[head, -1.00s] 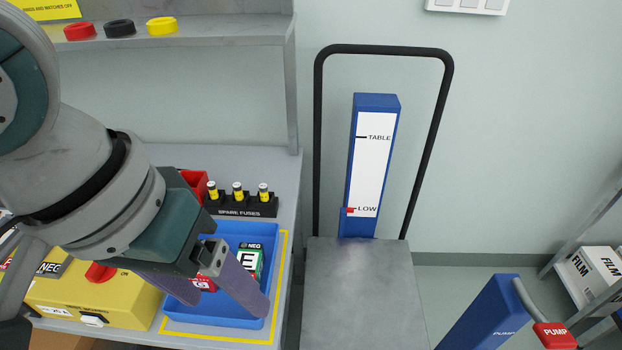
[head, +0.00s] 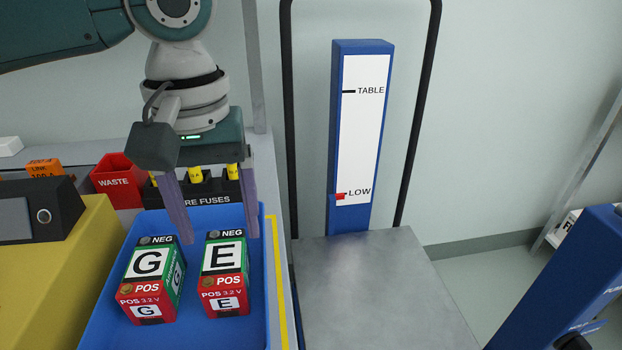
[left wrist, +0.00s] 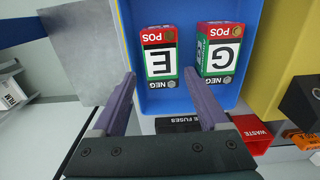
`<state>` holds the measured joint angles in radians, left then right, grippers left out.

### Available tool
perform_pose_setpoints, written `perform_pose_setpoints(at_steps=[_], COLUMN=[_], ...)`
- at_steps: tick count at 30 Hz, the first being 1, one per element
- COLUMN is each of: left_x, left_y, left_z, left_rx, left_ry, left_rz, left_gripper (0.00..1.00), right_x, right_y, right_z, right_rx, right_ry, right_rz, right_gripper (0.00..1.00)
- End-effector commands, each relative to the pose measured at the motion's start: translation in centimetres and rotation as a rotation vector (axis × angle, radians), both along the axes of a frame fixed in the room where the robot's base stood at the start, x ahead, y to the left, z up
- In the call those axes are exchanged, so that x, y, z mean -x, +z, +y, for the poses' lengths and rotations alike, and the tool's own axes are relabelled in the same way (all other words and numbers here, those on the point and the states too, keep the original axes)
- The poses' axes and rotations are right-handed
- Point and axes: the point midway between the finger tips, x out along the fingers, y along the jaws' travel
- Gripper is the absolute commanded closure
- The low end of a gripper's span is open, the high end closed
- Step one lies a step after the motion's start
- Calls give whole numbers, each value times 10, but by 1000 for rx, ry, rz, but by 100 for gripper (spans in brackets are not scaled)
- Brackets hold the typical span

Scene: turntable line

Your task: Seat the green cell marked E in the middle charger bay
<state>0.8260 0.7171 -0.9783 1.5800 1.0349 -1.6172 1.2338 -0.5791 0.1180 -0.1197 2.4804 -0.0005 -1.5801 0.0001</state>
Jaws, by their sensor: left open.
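The green and red cell marked E (head: 224,272) stands in the blue tray (head: 254,300), with its NEG end toward the back and its POS end toward the front. A like cell marked G (head: 150,279) stands to its left in the same tray. My left gripper (head: 218,240) is open and empty, above and behind cell E, its fingers pointing down. In the left wrist view cell E (left wrist: 159,62) lies beyond the fingertips, roughly between them, and cell G (left wrist: 219,54) is to its right. The charger bays cannot be made out. My right gripper is not in view.
A black spare fuses rack (head: 196,190) and a red waste bin (head: 119,181) stand behind the tray. A yellow box (head: 60,270) is at the left. A grey lift platform (head: 380,290) with a blue level post (head: 350,215) stands to the right.

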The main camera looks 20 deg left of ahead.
Motion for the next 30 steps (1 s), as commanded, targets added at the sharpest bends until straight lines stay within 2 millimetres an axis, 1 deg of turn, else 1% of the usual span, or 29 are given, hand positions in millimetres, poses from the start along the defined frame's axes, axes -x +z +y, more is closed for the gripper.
perform_pose_setpoints(at_steps=[5, 9, 12, 15, 21, 23, 30], left_x=[3, 8, 8, 8, 8, 8, 8], left_y=[-18, -42, -54, -60, -59, -59, -59], left_z=[-1, -2, -2, -2, -2, -2, -2], left_rx=[-1, -1, -1, -1, -1, -1, -1], left_ry=[-2, -3, -2, -4, -4, -4, -4], left_rz=[3, 2, 1, 0, -1, -1, -1], left_gripper=[22, 22, 22, 22, 22, 28, 55], right_x=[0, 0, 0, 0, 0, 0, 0], right_y=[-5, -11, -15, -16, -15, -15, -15], right_z=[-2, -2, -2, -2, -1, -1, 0], right_rx=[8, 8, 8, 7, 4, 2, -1], right_ry=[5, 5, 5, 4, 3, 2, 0], right_rz=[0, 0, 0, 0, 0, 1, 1], right_gripper=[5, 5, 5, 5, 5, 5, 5])
